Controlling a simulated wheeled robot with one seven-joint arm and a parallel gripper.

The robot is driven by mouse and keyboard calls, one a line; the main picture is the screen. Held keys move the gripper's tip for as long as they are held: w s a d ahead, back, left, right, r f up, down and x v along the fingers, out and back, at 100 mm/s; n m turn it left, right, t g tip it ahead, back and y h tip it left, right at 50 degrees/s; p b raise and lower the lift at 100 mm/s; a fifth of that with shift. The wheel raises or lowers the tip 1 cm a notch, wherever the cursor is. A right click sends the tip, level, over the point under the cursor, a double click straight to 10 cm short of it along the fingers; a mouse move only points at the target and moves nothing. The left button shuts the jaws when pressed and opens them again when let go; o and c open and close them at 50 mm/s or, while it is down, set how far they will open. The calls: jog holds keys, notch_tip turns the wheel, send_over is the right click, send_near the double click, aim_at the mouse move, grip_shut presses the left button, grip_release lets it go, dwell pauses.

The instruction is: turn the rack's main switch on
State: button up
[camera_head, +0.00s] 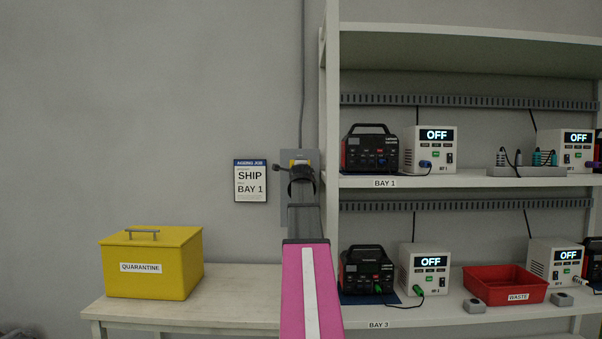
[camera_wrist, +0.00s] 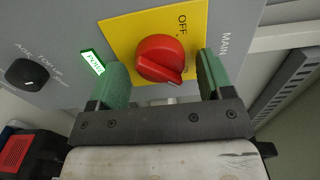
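The main switch is a red rotary knob (camera_wrist: 161,59) on a yellow plate (camera_wrist: 120,33) marked OFF, beside the word MAIN on the grey panel in the wrist view. The knob's ridge slants toward the plate's lower edge; I cannot tell its exact setting. My gripper (camera_wrist: 165,78) is open, with one green finger on each side of the knob and gaps visible. In the head view my gripper (camera_head: 302,182) is in front of the wall panel (camera_head: 285,205), hiding most of the switch; a bit of yellow plate shows above.
A small lit green label (camera_wrist: 93,62) and a black knob (camera_wrist: 27,74) are left of the switch. The shelf rack (camera_head: 333,100) stands right, with several white units (camera_head: 431,149) displaying OFF. A yellow quarantine box (camera_head: 150,264) sits on the bench at left.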

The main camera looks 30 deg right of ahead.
jog(key=shift+s+a, duration=0.1)
jog(key=v, duration=1)
jog(key=shift+s, duration=0.3)
jog(key=shift+a, duration=0.15)
